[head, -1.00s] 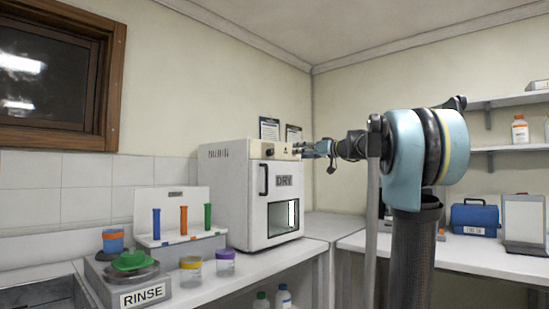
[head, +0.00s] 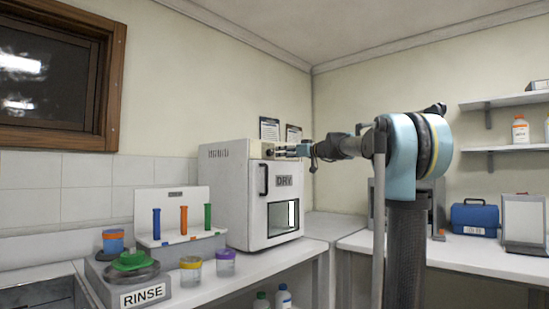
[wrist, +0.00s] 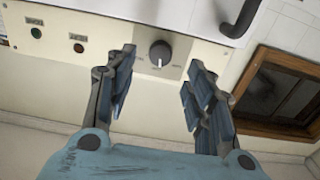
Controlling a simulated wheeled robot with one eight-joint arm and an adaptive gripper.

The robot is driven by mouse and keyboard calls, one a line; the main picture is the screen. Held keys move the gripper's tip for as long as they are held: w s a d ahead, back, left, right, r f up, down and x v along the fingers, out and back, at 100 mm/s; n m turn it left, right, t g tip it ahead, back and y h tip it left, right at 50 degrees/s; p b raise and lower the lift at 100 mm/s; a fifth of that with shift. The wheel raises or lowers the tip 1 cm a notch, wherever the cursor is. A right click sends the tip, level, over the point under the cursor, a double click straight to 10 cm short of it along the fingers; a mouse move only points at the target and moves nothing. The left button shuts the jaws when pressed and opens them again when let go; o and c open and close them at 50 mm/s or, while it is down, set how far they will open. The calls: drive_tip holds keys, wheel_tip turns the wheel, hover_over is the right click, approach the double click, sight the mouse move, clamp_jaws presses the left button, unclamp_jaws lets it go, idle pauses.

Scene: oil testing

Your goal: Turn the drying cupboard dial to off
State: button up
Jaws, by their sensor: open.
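The drying cupboard (head: 222,190) is a white box marked DRY, standing on the counter with its door shut. In the wrist view its black round dial (wrist: 160,54) sits on a grey plate on the front panel, with a pale pointer mark. The plate's lettering is too small to read. My gripper (wrist: 164,82) is open, its two blue-padded fingers on either side of the dial in the picture, and I see no contact. In the head view my gripper (head: 290,151) is at the cupboard's top front edge and hides the dial there.
A green lamp (wrist: 36,33) and a red lamp (wrist: 78,48) sit beside the dial. The black door handle (head: 263,180) sticks out below the panel. A test tube rack (head: 200,247), two jars and a RINSE unit (head: 141,296) stand left on the counter.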

sight(272, 153)
drive_tip(key=x, duration=0.7)
drive_tip(key=c, duration=1.1)
